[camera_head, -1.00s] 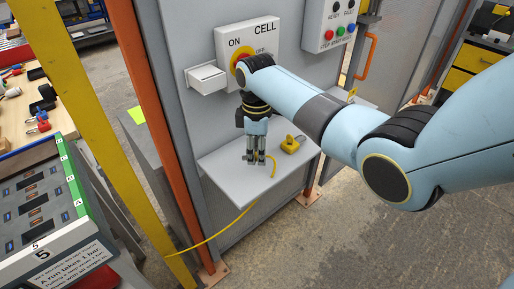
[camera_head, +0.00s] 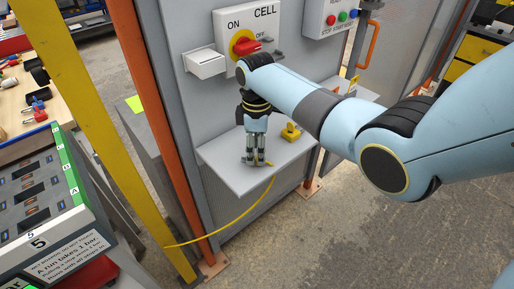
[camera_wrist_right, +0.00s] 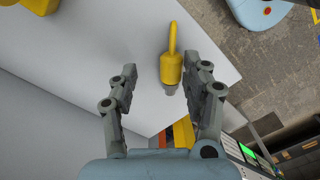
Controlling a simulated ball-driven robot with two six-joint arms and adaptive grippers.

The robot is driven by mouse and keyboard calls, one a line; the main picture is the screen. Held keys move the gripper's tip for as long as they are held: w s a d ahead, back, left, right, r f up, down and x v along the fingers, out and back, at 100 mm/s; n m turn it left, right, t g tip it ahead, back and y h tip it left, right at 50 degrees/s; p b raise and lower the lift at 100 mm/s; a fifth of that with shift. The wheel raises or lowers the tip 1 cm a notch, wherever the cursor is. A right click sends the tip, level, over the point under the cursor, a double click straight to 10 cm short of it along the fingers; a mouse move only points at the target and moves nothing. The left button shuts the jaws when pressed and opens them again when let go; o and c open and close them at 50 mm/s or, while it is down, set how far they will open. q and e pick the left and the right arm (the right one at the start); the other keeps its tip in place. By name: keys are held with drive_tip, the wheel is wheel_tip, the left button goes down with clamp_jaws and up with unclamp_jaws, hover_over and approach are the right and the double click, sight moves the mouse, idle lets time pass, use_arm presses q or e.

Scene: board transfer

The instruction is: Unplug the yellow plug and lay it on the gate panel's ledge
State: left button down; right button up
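The yellow plug (camera_wrist_right: 172,68) has a grey tip and shows in the right wrist view against the pale ledge (camera_wrist_right: 70,55). In the head view my right gripper (camera_head: 256,160) points down over the ledge (camera_head: 232,178) of the grey gate panel (camera_head: 197,115). There the plug is mostly hidden by the fingers; its yellow cable (camera_head: 237,222) runs over the ledge edge toward the floor. My left gripper is out of view.
A yellow padlock-like object (camera_head: 290,132) sits on the ledge to the right of the gripper. Above are the CELL switch box (camera_head: 262,22) with its red handle and a white box (camera_head: 205,62). A yellow post (camera_head: 107,130) and a numbered board rack (camera_head: 40,205) stand at left.

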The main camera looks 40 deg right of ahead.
wheel_tip(320, 180, up, 12)
idle(0.6)
drive_tip(key=shift+w, duration=0.15)
idle(0.4)
